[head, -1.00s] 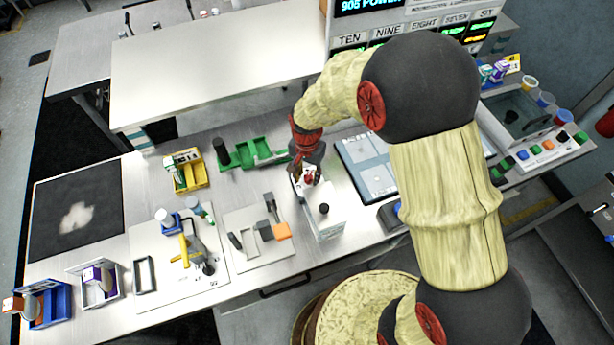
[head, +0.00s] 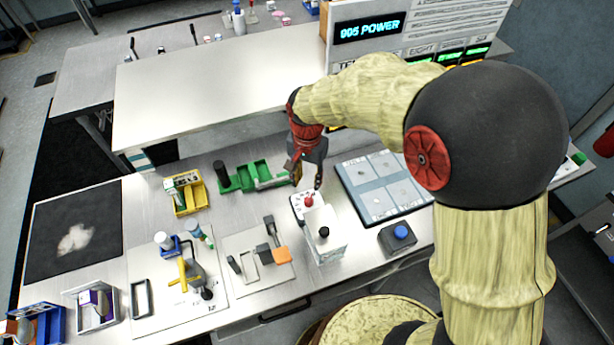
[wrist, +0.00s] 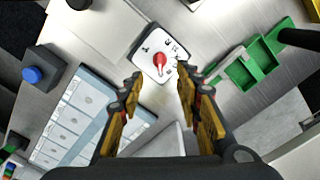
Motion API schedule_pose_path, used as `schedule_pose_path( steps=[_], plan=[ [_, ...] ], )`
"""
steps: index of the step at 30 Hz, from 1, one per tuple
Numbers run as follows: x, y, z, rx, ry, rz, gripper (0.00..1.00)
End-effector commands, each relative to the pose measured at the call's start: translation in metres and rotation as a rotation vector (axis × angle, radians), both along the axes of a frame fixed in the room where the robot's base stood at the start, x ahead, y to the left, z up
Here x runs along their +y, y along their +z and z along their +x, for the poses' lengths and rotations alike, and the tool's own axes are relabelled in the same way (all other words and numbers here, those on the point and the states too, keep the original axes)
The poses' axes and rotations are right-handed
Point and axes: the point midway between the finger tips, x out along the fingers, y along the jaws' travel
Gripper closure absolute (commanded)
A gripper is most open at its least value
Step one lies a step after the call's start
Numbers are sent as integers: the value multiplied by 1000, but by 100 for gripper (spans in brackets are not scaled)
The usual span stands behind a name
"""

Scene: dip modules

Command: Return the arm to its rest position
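My gripper (head: 307,172) hangs above the white box with the red knob, pointing down at the bench. In the wrist view my gripper (wrist: 157,82) has its two yellow and black fingers well apart, with nothing between them. The red knob (head: 308,201) sits on the top of the white box (head: 325,252), beyond the fingertips and apart from them. The knob also shows in the wrist view (wrist: 159,60). My arm reaches in from the right side of the head view.
A blue-button box (head: 398,238) and a panelled tray (head: 385,186) lie right of the white box. Green holders (head: 250,177) and a yellow bin (head: 187,193) stand to the left. A raised white shelf (head: 215,80) is behind, and a display panel (head: 420,35) stands at the back.

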Motion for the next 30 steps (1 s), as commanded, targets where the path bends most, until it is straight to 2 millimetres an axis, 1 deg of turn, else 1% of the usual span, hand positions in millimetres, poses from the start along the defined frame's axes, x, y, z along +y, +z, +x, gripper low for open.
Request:
schedule_pose_path(
  steps=[8,11,14,17,18,20,24,26,30],
  plan=[
    [0,0,0,0,4,0,66],
    [0,0,0,1,40,0,66],
    [-1,-2,-3,10,120,-3,66],
    [-8,-10,-23,49,235,-10,66],
    [-10,-8,-32,58,284,-11,66],
    [-16,0,-45,59,359,-8,66],
    [-34,23,-71,27,486,-2,66],
    [-43,33,-80,7,524,-1,66],
    [-66,55,-106,-60,601,-4,66]
  ],
)
